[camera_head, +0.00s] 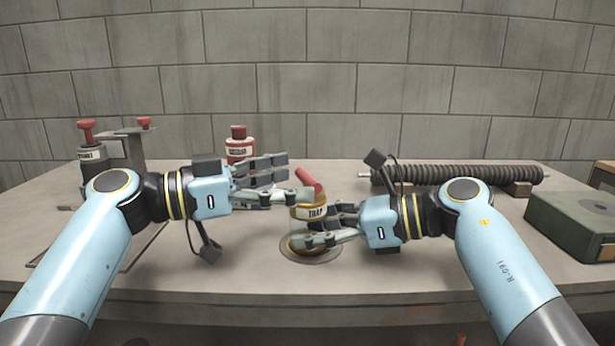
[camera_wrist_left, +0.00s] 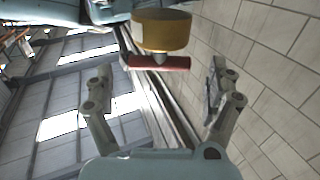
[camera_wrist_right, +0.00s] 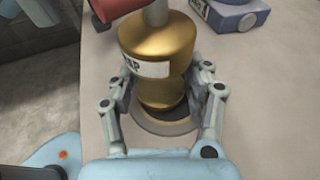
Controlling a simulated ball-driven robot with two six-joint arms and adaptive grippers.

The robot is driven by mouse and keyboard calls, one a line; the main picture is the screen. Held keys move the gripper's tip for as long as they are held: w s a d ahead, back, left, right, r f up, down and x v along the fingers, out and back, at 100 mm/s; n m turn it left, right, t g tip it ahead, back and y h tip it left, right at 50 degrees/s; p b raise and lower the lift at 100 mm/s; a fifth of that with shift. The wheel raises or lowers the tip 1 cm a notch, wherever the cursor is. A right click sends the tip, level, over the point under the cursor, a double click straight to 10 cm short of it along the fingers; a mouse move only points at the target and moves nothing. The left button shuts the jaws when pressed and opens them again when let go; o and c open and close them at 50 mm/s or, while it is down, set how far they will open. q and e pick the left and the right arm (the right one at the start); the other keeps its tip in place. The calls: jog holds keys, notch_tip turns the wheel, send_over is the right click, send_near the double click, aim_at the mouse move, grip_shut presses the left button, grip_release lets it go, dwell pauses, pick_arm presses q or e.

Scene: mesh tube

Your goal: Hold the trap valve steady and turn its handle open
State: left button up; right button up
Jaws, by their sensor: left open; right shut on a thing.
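The trap valve (camera_head: 306,226) is a gold body with a white "TRAP" label, upright on a round base plate (camera_head: 322,256) on the bench. Its red handle (camera_head: 308,181) sits on top, tilted in the head view. The right wrist view shows the gold body (camera_wrist_right: 158,45) closely. My right gripper (camera_head: 307,226) is shut on the valve's lower body, one finger on each side. My left gripper (camera_head: 295,180) is open beside the handle. In the left wrist view the red handle (camera_wrist_left: 157,63) lies across, between and beyond the open fingertips, with no clear contact.
A red bottle (camera_head: 239,145) stands behind my left gripper. A stand with red-topped fittings (camera_head: 88,150) is at the left. A ribbed dark rod (camera_head: 460,178) lies at the back right, and a green box (camera_head: 572,222) is at the right. The front bench strip is clear.

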aim_at(303, 178)
pick_arm(q)
jog(key=shift+x, duration=1.65)
jog(key=shift+c, duration=0.4)
